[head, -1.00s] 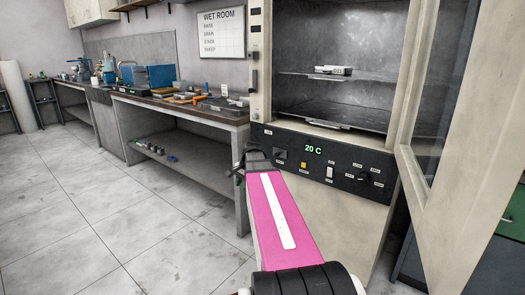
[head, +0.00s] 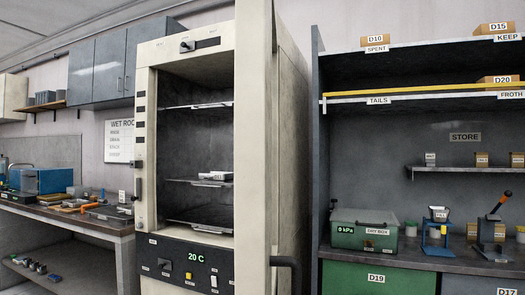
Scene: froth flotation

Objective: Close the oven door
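The oven (head: 186,50) is a tall cream cabinet left of centre in the head view. Its chamber is open, with wire shelves and a small pale item (head: 216,176) on one of them. The oven door (head: 254,150) stands open, swung out toward me at the right side of the chamber and seen nearly edge-on. A dark handle (head: 291,262) sticks out from the door's right side, low in the picture. The panel below the chamber reads 20 C. My gripper is not in view.
A workbench (head: 75,222) with tools and a blue box stands to the left. To the right is a grey store unit (head: 316,150) with shelves, labelled boxes, a green case (head: 362,232) and green drawers. The floor is out of view.

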